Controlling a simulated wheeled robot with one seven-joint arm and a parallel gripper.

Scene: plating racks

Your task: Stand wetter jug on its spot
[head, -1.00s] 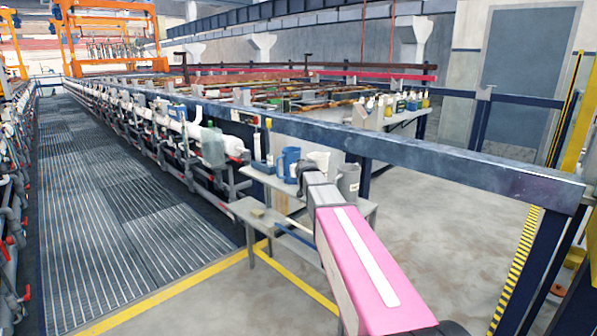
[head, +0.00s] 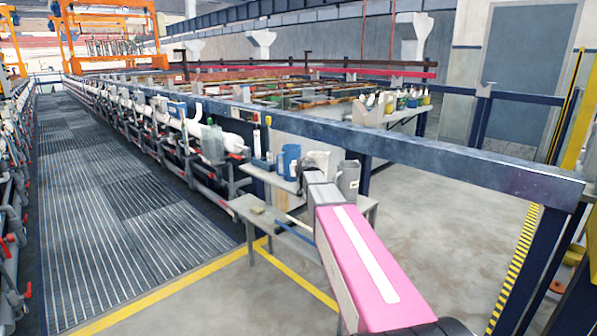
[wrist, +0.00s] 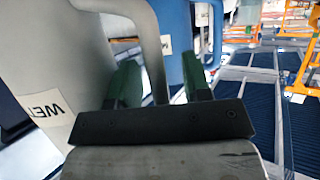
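The wetter jug, pale grey with a label reading "WET" (wrist: 45,108), fills the left of the wrist view. Its handle (wrist: 153,50) runs down between the green fingertips of my gripper (wrist: 160,82). The fingers stand apart, with a gap between the handle and the right finger.
A blue jug (head: 290,160) stands close on the left, and also shows in the wrist view (wrist: 178,40). A dark rail (head: 400,160) runs behind. The walkway (head: 110,200) is clear.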

